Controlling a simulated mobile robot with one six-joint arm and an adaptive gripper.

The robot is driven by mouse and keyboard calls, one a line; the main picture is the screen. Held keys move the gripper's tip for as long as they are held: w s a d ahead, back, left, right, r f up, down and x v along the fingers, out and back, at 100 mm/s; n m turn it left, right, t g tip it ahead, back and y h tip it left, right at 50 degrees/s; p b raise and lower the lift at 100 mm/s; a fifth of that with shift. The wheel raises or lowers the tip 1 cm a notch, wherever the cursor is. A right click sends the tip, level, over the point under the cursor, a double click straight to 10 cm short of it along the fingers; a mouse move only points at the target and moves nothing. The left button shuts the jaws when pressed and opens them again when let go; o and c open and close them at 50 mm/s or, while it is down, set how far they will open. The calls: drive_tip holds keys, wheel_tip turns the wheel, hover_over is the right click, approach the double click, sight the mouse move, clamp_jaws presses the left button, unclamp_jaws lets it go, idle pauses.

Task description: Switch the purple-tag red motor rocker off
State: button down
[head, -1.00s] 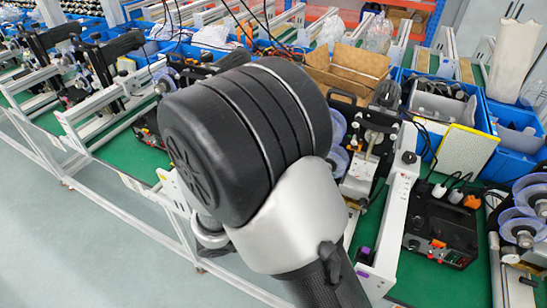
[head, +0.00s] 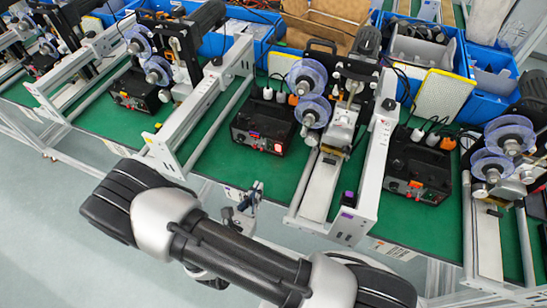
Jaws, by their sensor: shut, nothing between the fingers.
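A black control box (head: 263,125) stands on the green bench left of the middle machine. Its front shows a small purple mark (head: 253,134) and a bright red lit rocker (head: 277,147); the rocker's exact tilt is too small to tell. My gripper (head: 257,186) is shut and empty. It points up at the bench's front edge, below and in front of the box in the picture, apart from it. My arm's thick links fill the lower part of the view.
Similar black boxes stand to the left (head: 138,92) and right (head: 420,160). White machine frames (head: 370,165) flank the middle machine with its clear purple-blue reels (head: 312,111). Blue bins (head: 440,75) line the back. Bare green bench (head: 215,160) lies left of the box.

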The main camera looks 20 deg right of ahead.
drive_tip(key=b, duration=0.2)
approach(278, 150)
drive_tip(key=x, duration=0.5)
drive_tip(key=shift+w+d+f, duration=0.1)
drive_tip(key=shift+f, duration=0.25)
drive_tip(key=shift+w+d+r, duration=0.1)
drive_tip(key=shift+w+d, duration=0.1)
drive_tip(key=shift+w, duration=0.15)
